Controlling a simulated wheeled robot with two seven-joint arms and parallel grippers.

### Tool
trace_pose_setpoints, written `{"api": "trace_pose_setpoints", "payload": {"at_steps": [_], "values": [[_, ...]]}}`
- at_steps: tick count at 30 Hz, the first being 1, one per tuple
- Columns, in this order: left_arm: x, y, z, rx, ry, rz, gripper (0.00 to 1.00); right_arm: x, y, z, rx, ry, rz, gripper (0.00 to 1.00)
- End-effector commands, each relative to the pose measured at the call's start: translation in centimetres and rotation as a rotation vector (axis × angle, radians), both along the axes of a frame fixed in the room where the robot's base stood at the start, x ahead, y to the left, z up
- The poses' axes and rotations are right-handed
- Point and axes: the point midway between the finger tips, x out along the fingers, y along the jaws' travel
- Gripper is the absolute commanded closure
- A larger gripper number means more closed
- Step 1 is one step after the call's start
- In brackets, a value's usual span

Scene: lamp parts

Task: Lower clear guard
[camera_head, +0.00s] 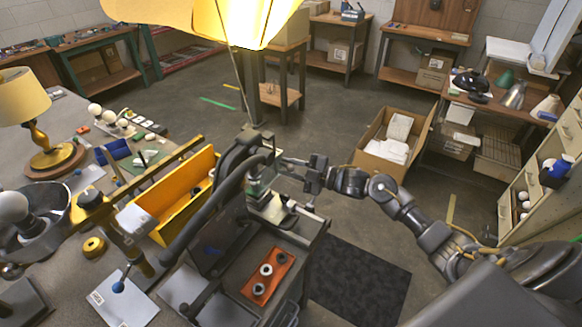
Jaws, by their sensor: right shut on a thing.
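A small bench machine (270,206) with a dark upper frame and a pale metal bed stands on the dark cart. A greenish, partly see-through piece (256,187) at its front may be the clear guard; its edges are too small to make out. My right gripper (284,163) reaches in from the right at the machine's upper right side. It is shut on a thin part there, mostly hidden by the fingers. I cannot tell whether this part is the guard's edge or its handle.
An orange tray (268,276) with round parts lies on the cart's near side. A yellow bin (182,196) stands to the left. A brass lamp (52,150) is at far left. An open carton (388,150) stands behind my right arm. A yellow shade hangs at the top.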

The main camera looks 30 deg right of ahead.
Motion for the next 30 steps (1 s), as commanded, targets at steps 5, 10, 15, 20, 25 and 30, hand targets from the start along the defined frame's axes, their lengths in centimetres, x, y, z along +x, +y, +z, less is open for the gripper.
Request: {"api": "trace_pose_setpoints", "payload": {"at_steps": [5,10,15,20,25,30], "values": [[0.0,0.0,-3.2,0.0,0.0,0.0,0.79,0.0,0.0,-3.9,-0.001,0.005,0.001,1.0],[0.0,0.0,-3.4,0.0,0.0,0.0,0.79,0.0,0.0,-4.2,-0.003,0.004,0.0,1.0],[0.0,0.0,-3.3,0.0,0.0,0.0,0.79,0.0,0.0,-4.1,-0.002,0.004,-0.001,1.0],[0.0,0.0,-3.3,0.0,0.0,0.0,0.79,0.0,0.0,-4.0,-0.002,0.003,0.0,0.58],[0.0,0.0,-3.3,0.0,0.0,0.0,0.79,0.0,0.0,-4.0,-0.001,0.003,0.001,0.56],[0.0,0.0,-3.4,0.0,0.001,0.0,0.79,-0.3,-0.2,-4.2,-0.002,0.004,0.001,0.56]]}}
